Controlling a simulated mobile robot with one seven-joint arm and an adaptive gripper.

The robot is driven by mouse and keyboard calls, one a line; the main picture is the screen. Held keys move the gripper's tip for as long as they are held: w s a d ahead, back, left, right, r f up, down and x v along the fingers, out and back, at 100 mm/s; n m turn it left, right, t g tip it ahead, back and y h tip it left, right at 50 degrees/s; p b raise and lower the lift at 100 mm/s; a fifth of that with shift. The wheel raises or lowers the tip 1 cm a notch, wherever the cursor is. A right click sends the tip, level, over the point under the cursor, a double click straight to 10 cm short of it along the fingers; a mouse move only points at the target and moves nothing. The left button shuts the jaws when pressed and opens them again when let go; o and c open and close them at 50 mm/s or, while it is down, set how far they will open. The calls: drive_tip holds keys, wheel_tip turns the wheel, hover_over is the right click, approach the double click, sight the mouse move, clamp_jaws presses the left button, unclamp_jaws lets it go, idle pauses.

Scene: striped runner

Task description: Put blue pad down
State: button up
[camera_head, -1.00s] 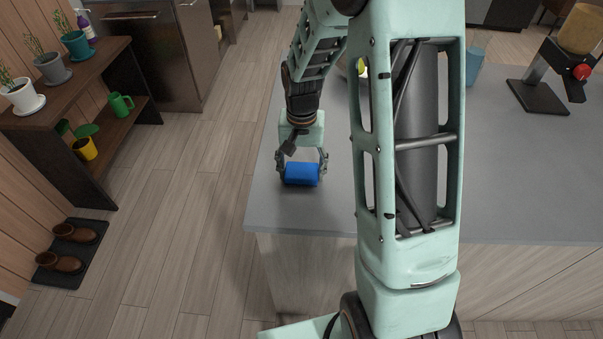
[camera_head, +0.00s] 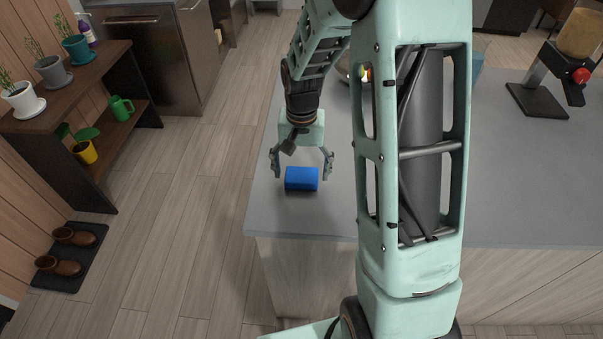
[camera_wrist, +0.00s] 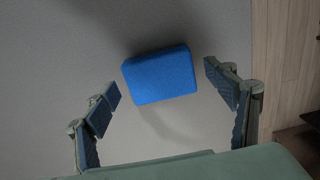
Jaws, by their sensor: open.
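The blue pad (camera_head: 301,179) lies on the grey counter (camera_head: 270,217) near its left end. In the wrist view the blue pad (camera_wrist: 160,75) sits slightly tilted, just beyond the fingertips. My gripper (camera_head: 301,172) is open, with its fingers spread to either side of the pad and apart from it. In the wrist view both fingers of my gripper (camera_wrist: 163,82) show, wide apart with nothing between them touching.
A dispenser (camera_head: 548,80) stands at the counter's far right. A shelf (camera_head: 75,90) with potted plants is at the left, above boots on a mat (camera_head: 75,250). The counter's left edge is close to the pad. Bare counter lies around the pad.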

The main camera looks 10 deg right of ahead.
sight(301, 175)
wheel_tip(301, 175, up, 11)
idle(0.3)
drive_tip(key=shift+f, duration=0.1)
